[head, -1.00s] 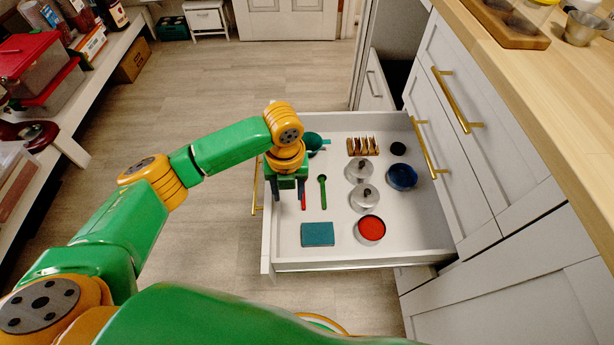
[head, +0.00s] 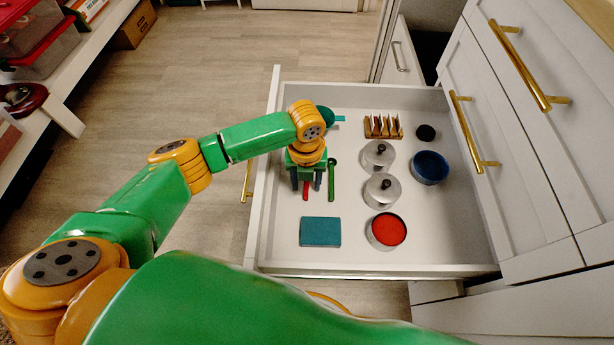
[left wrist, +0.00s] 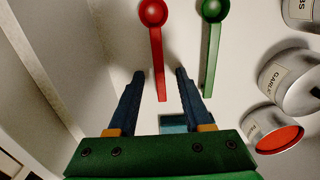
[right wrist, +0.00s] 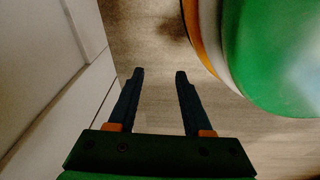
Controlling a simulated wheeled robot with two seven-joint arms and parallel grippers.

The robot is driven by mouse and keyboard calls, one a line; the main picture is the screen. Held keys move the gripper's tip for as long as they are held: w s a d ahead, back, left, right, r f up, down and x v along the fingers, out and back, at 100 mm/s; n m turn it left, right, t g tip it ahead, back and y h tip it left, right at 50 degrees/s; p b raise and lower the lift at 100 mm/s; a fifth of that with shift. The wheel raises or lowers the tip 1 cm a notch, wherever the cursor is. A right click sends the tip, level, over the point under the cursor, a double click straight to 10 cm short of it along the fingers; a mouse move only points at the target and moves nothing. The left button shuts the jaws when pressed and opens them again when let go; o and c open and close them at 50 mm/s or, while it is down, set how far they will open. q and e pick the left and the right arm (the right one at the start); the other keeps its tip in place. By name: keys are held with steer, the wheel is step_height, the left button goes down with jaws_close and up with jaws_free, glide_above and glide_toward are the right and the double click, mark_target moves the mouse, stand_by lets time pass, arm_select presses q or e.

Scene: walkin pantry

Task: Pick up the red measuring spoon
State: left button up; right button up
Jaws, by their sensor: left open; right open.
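The red measuring spoon (left wrist: 157,50) lies in the open drawer. In the left wrist view its bowl is at the top and its handle end reaches between the fingertips. In the head view only its handle (head: 306,191) shows under my left gripper (head: 306,184), which hides the rest. My left gripper (left wrist: 160,75) is open, its fingers on either side of the handle end, above it and apart from it. The green measuring spoon (left wrist: 213,45) lies just right of the red one. My right gripper (right wrist: 159,73) is open and empty, beside a white cabinet front, above the floor.
The drawer (head: 462,240) also holds a teal block (head: 320,231), a red-topped tin (head: 387,230), lidded metal tins (head: 382,188), a blue bowl (head: 430,167) and a wooden rack (head: 382,127). The drawer's left wall (head: 262,200) stands close beside my left gripper.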

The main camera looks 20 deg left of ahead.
arm_select(q)
steer(key=shift+r, duration=0.1)
jaws_close()
